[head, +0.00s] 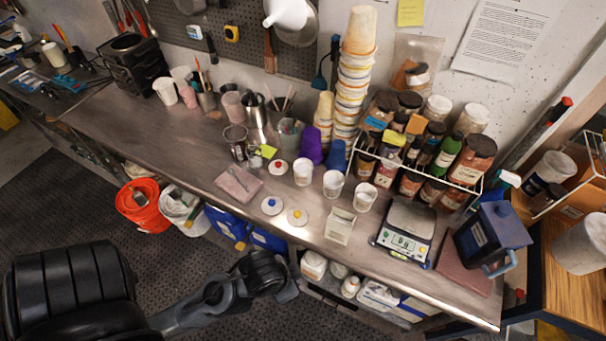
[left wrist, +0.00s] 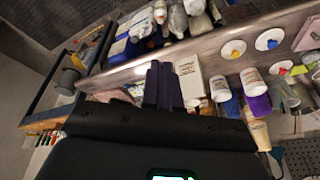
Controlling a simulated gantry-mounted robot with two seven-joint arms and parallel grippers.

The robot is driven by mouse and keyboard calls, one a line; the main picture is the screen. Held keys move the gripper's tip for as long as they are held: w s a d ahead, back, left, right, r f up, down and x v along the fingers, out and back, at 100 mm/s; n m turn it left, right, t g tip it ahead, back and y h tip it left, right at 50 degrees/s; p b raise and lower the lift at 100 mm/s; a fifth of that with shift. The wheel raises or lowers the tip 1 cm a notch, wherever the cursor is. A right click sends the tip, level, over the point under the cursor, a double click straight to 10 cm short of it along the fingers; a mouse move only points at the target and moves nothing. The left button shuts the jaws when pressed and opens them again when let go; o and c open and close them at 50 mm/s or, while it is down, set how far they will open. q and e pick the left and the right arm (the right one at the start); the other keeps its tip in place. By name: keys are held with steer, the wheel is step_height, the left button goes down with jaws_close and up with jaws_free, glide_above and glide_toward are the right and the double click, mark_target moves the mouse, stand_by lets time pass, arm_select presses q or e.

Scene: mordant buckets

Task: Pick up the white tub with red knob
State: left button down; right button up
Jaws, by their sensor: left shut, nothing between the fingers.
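A white lid-like disc with a red knob (head: 277,167) lies on the metal counter, behind similar discs with a blue knob (head: 271,205) and a yellow knob (head: 297,216). In the left wrist view the red-knob disc (left wrist: 282,69) is at the upper right. White cups (head: 303,171) stand to its right in the head view; I cannot tell whether any is its tub. My left gripper (head: 284,284) is in front of the counter, well apart from the red knob. Its dark fingers (left wrist: 163,70) are shut and empty in the left wrist view. My right gripper is not in view.
Tall stacked tubs (head: 354,75) and a wire rack of jars (head: 465,185) stand behind. An orange bucket (head: 141,202) and blue containers (head: 226,222) are below the counter.

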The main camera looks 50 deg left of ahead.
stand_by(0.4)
arm_select(q)
jaws_free()
stand_by(0.4)
